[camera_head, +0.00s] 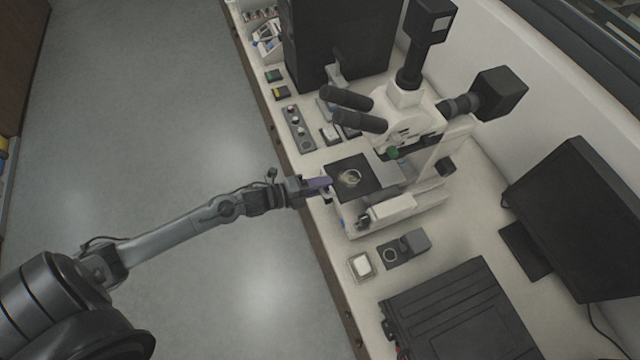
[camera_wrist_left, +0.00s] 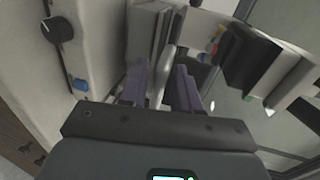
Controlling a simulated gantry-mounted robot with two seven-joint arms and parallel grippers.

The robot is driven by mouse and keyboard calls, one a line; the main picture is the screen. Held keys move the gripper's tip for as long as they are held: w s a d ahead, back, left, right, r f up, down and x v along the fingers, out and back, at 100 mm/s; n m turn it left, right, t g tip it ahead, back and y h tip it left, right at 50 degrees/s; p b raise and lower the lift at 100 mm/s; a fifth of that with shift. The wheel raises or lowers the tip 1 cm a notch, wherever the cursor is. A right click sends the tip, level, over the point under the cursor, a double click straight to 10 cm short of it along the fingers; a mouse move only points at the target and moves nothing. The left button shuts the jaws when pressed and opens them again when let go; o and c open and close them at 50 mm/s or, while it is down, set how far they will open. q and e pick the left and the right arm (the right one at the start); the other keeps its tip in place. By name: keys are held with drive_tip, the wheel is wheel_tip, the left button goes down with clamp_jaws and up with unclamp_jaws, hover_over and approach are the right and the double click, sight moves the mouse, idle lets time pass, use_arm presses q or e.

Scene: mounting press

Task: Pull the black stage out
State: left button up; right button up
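The black stage (camera_head: 368,181) is a flat dark plate with a pale round spot on it, at the front of the white microscope (camera_head: 410,125) in the head view. My left gripper (camera_head: 328,183) has purple fingers and is at the stage's left edge. In the wrist view the two fingers (camera_wrist_left: 164,88) stand apart with a pale narrow thing between them. I cannot tell whether that thing is part of the stage or whether the fingers touch it. My right gripper is not in view.
Below the stage stand a small pale dish (camera_head: 360,265) and a dark grey block (camera_head: 415,241). A black case (camera_head: 455,315) and a monitor (camera_head: 585,215) are to the right. A control box (camera_head: 297,128) lies above. The floor left of the bench is clear.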

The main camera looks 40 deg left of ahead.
use_arm(q)
drive_tip(key=shift+s, duration=0.1)
use_arm(e)
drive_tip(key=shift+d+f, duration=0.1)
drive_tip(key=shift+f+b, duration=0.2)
drive_tip(key=shift+b, duration=0.1)
use_arm(q)
drive_tip(key=v, duration=1)
drive_tip(key=shift+s+a, duration=0.2)
drive_tip(key=shift+s, duration=0.05)
